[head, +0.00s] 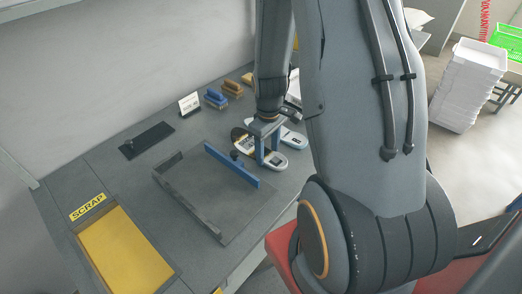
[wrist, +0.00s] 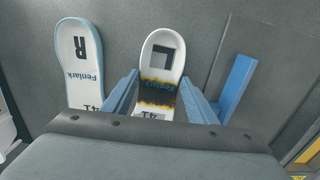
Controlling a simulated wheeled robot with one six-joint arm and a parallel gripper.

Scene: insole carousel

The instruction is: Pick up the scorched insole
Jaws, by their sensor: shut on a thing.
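The part towards my wrist is hidden by the gripper body. In the head view the scorched insole (head: 275,163) shows under my gripper (head: 268,152) at the bench surface. I cannot tell whether it is lifted. A clean white insole marked "R" (wrist: 84,62) with a pale blue edge lies beside it, apart from the fingers; it also shows in the head view (head: 294,138).
A blue bar (head: 231,164) stands close beside the scorched insole, along a grey low-walled tray (head: 185,190). A yellow scrap bin (head: 125,250) is at the front left. Brushes (head: 216,97), a small sign (head: 190,104) and a dark plate (head: 147,140) are at the back.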

